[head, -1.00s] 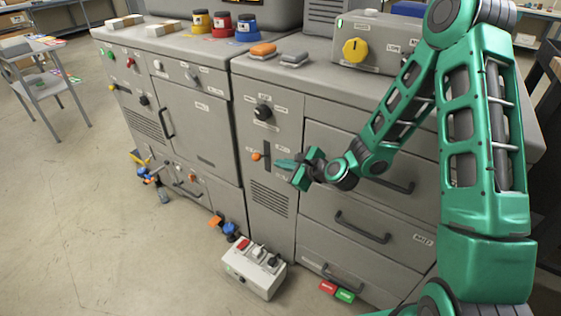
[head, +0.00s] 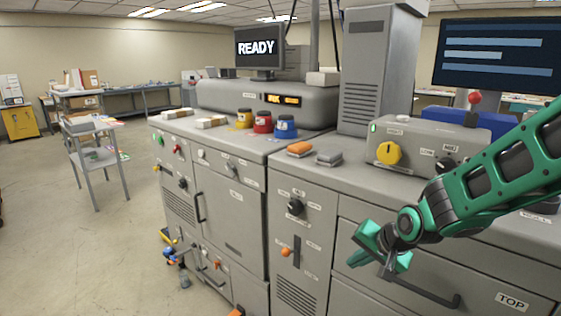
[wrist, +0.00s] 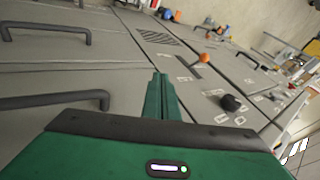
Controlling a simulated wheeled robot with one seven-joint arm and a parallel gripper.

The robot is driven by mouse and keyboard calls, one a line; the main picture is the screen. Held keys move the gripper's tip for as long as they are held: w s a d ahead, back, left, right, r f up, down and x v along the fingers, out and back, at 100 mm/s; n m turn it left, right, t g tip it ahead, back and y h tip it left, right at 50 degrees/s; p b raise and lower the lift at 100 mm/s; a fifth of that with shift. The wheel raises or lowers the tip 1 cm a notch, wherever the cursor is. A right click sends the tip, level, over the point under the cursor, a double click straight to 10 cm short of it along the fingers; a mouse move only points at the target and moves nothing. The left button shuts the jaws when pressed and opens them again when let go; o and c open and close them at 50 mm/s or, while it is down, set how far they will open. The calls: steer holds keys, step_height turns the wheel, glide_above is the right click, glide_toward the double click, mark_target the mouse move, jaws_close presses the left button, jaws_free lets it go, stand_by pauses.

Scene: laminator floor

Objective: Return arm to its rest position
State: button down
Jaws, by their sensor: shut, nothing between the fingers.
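My gripper (head: 358,258) is at the lower right of the head view, in front of the grey cabinet's drawers. My green arm reaches in from the right edge, bent at the wrist. In the wrist view my gripper's green fingers (wrist: 158,94) are together with nothing between them. The fingers are clear of the cabinet face as far as I can see.
The panel left of my gripper has an orange-tipped lever (head: 286,252) and a black knob (head: 295,206). A drawer handle (head: 420,291) juts out below my gripper. A control box with a yellow knob (head: 388,153) stands on the cabinet top. Open floor (head: 95,255) lies at left.

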steer(key=s+d+r+n+g+h, duration=0.25)
steer(key=s+d+r+n, duration=0.55)
steer(key=s, duration=0.5)
steer(key=s+d+f+m+g, duration=0.1)
steer(key=s+d+m+g, duration=0.3)
steer(key=s+d, duration=0.9)
steer(key=s+m, duration=0.3)
steer(key=s, duration=0.1)
steer(key=shift+m, duration=0.3)
steer(key=shift+h, duration=0.25)
